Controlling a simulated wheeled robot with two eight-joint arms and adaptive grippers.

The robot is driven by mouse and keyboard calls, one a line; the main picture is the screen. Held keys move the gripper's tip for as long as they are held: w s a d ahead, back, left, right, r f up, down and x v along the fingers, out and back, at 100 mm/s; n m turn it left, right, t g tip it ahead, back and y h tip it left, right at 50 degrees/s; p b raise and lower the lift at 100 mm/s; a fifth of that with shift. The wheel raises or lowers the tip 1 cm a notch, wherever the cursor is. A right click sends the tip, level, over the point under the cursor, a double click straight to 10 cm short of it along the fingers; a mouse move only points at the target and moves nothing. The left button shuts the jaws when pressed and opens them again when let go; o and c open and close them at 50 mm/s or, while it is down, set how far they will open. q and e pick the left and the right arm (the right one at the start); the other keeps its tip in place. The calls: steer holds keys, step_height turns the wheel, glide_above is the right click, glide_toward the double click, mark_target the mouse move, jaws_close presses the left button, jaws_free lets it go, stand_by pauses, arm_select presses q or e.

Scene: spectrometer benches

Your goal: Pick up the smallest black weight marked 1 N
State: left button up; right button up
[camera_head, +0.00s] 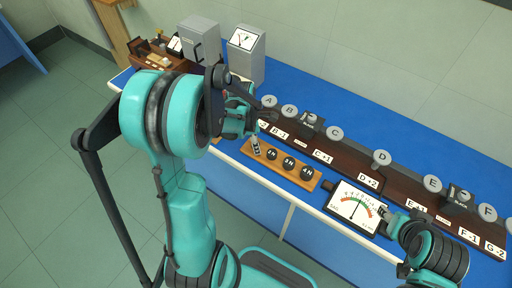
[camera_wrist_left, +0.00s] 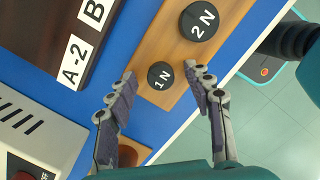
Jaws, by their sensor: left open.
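The smallest black weight, marked 1 N (camera_wrist_left: 160,76), sits on a wooden board (camera_wrist_left: 176,38) in the left wrist view. My left gripper (camera_wrist_left: 158,72) is open, with one fingertip on each side of this weight in that picture.
The weights marked 3 N (camera_head: 289,163) and 4 N (camera_head: 306,173) stand farther right on the board. A dial meter (camera_head: 352,208) lies right of it. A long dark rail with lettered discs (camera_head: 382,157) runs behind. The blue tabletop (camera_head: 345,115) is clear behind the rail.

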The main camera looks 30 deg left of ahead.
arm_select(q)
jaws_close()
steer(key=shift+r, duration=0.15)
